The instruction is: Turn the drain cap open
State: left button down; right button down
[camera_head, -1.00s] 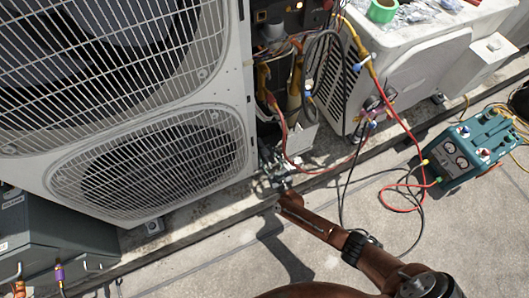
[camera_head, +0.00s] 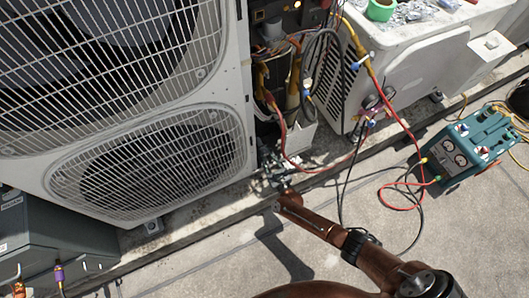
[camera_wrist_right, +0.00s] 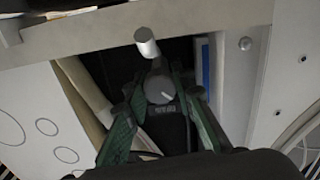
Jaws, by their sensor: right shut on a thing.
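The drain cap (camera_wrist_right: 159,89) is a small grey round piece with a white line on its face. It sits between the green-padded fingers of my right gripper (camera_wrist_right: 156,80) in the right wrist view. The right gripper is shut on it. A short light-grey stub (camera_wrist_right: 147,44) shows just above the cap. In the head view my right gripper (camera_head: 272,167) is low at the opened side of the large condenser (camera_head: 130,150), and the cap cannot be made out there. My left gripper is in neither view.
Wires and red and dark hoses hang just above and right of my right gripper. A smaller white unit (camera_head: 425,75) stands behind, with green tape (camera_head: 381,10) on top. A teal gauge machine (camera_head: 470,150) stands right. The concrete floor in front is mostly clear.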

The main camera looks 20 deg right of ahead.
jog(key=shift+f+m, duration=0.1)
jog(key=shift+m, duration=0.7)
jog(key=shift+f+m+b, duration=0.1)
jog(key=shift+m+b, duration=0.35)
jog(key=shift+m, duration=1.65)
jog(key=shift+s+m+b, duration=0.1)
jog(key=shift+m+b, duration=0.3)
jog(key=shift+m, duration=1)
jog(key=m+b, duration=0.1)
jog(key=m, duration=0.4)
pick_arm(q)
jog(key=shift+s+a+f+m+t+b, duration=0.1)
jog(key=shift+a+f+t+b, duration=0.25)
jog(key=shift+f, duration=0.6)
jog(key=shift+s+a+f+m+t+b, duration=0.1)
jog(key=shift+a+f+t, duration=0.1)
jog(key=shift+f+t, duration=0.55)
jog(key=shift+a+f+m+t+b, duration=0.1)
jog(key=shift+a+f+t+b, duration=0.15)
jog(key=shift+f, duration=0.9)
pick_arm(e)
jog(key=shift+m, duration=2.1)
